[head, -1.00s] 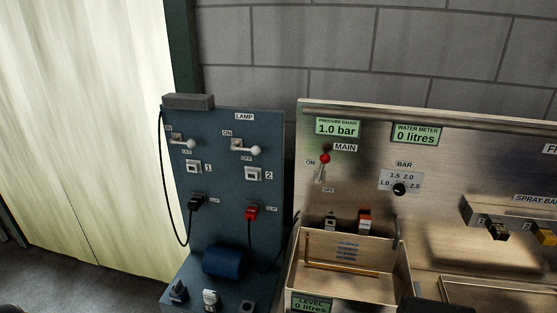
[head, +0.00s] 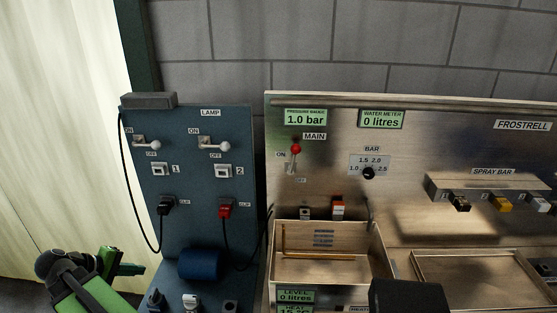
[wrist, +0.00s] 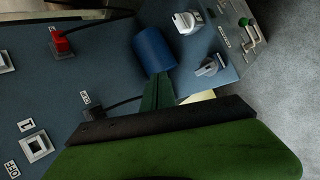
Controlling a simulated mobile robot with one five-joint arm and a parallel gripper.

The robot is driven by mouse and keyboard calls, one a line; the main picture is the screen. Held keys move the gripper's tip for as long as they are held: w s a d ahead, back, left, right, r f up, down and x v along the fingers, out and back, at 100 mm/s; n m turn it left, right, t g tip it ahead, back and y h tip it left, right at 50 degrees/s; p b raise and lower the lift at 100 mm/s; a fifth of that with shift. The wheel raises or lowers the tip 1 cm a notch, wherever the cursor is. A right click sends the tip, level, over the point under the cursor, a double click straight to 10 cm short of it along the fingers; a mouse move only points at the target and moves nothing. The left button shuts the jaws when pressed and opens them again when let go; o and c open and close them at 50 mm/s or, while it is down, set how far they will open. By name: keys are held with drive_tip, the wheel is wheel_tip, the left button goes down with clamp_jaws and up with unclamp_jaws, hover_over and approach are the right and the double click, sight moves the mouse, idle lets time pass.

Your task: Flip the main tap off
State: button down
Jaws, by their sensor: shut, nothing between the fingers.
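The main tap (head: 295,150) is a small lever with a red knob on the steel panel, below the pressure gauge and the MAIN label. Its knob points up, beside the ON label; the OFF label is lower. The gauge (head: 305,117) reads 1.0 bar. My gripper (head: 137,269) is at the lower left in the head view, in front of the blue lamp panel, well left of and below the tap and apart from it. In the wrist view the gripper's green fingers (wrist: 158,88) are closed together and empty, pointing towards a blue cylinder. The tap is not in the wrist view.
The lamp panel (head: 190,120) with switches, cables and a blue cylinder (head: 200,264) stands left of the steel panel. An open steel box (head: 330,228) juts out below the tap. A spray bar block (head: 490,190) is at right. A pale curtain (head: 60,150) hangs at left.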

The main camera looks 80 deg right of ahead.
drive_tip(key=s+d+r+m+g+h, duration=0.1)
drive_tip(key=s+d+r+m+g, duration=0.15)
drive_tip(key=s+d+r, duration=0.35)
drive_tip(key=s+d+r+m+g+h, duration=0.15)
drive_tip(key=s+d+r+g, duration=0.25)
drive_tip(key=s+d, duration=0.4)
drive_tip(key=s+d+r+m+g, duration=0.2)
drive_tip(key=s+d+r+g, duration=0.1)
drive_tip(key=s+r, duration=0.4)
drive_tip(key=s+d+r+m+g, duration=0.1)
drive_tip(key=s+d+r+g, duration=0.3)
drive_tip(key=s+r+g, duration=0.2)
drive_tip(key=shift+s+r+m+y+b, duration=0.35)
drive_tip(key=shift+m+y, duration=0.05)
drive_tip(key=shift+y, duration=0.05)
drive_tip(key=p, duration=0.4)
approach(293, 160)
drive_tip(key=s+d+r, duration=0.2)
drive_tip(key=s+r, duration=0.2)
drive_tip(key=r, duration=0.1)
drive_tip(key=shift+s+d, duration=0.35)
drive_tip(key=shift+s, duration=0.35)
